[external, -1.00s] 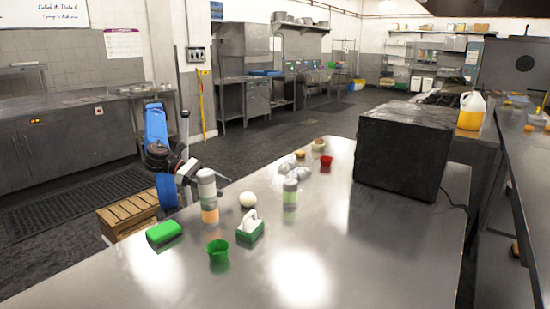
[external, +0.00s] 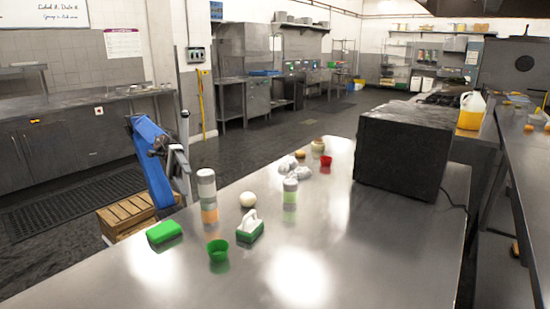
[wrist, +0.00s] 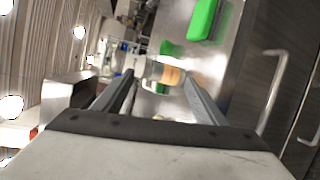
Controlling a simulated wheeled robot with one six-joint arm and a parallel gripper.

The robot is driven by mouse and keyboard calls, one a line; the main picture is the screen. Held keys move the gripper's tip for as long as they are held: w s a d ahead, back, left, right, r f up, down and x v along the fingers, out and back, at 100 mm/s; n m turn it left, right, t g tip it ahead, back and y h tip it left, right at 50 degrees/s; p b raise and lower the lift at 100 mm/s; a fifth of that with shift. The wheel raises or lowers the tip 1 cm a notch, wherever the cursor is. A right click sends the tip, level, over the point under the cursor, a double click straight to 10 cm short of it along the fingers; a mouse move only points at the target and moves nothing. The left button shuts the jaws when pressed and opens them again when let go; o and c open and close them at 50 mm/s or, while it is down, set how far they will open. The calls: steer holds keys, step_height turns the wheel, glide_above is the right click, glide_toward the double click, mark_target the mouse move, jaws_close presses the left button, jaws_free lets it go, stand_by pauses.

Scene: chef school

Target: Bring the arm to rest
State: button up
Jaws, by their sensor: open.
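My arm (external: 152,165) stands at the left end of the steel table, its blue link upright and tilted. My gripper (wrist: 158,78) is open, with its two dark fingers spread apart and nothing held between them. In the external view the gripper end is small and partly merged with the arm beside the table edge. Beyond the fingers in the wrist view is a bottle with an orange band (wrist: 170,75), apart from them. It stands upright on the table in the external view (external: 207,196).
On the steel table (external: 350,240) are a green block (external: 164,232), a green cup (external: 218,250), a green-and-white brush (external: 250,228), a white ball (external: 248,199), a second bottle (external: 290,192) and a red cup (external: 326,160). A black box (external: 402,152) stands farther right. A wooden crate (external: 127,214) is beside the arm.

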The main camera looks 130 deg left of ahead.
steer(key=s+a+f+m+g+y, duration=0.1)
steer(key=s+a+f+m+g, duration=0.2)
steer(key=f, duration=0.4)
steer(key=s+a+f+m+g+y, duration=0.2)
steer(key=s+a+f+m+g, duration=0.1)
steer(key=f+m, duration=0.5)
steer(key=s+a+f+m+g+y, duration=0.2)
steer(key=s+a+f+m+g, duration=0.2)
steer(key=s+f+m, duration=0.1)
step_height(320, 180, down, 3)
steer(key=shift+s+a+r, duration=0.15)
steer(key=shift+s+a, duration=0.1)
steer(key=shift+s, duration=0.55)
